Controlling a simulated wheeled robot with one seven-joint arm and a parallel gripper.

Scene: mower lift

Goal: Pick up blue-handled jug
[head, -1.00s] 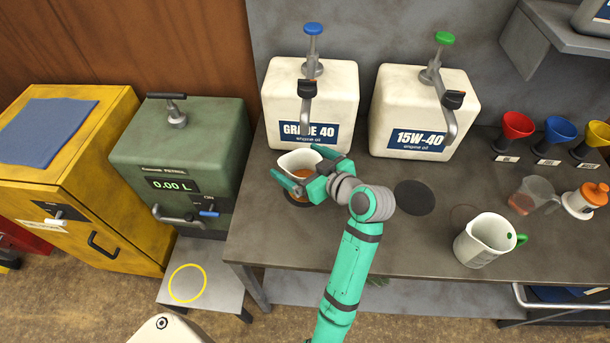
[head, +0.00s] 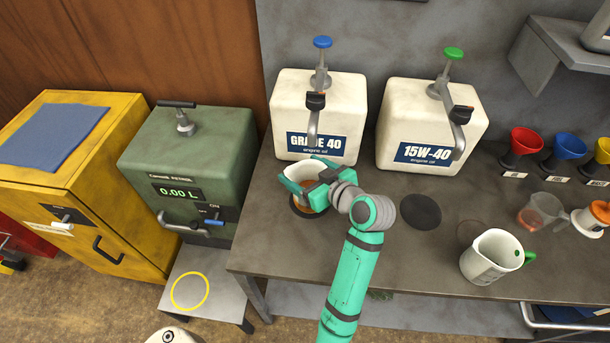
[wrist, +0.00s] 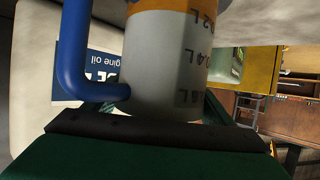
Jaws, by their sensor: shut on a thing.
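The blue-handled jug (head: 306,170) is pale with orange liquid or an orange band showing, below the spout of the GRADE 40 oil container (head: 320,113). It is over a dark round pad (head: 303,210); I cannot tell whether it touches the pad. My gripper (head: 307,186) is shut on the jug, with its green fingers around the body. In the wrist view the jug's pale wall (wrist: 160,70) with dark volume marks fills the middle, and its blue handle (wrist: 78,55) shows at the left. The handle is hidden in the head view.
A 15W-40 container (head: 430,125) stands to the right, with an empty dark pad (head: 420,211) in front. A green-handled jug (head: 492,257) and a clear jug (head: 541,212) stand further right. A green dispenser (head: 190,165) is left of the bench.

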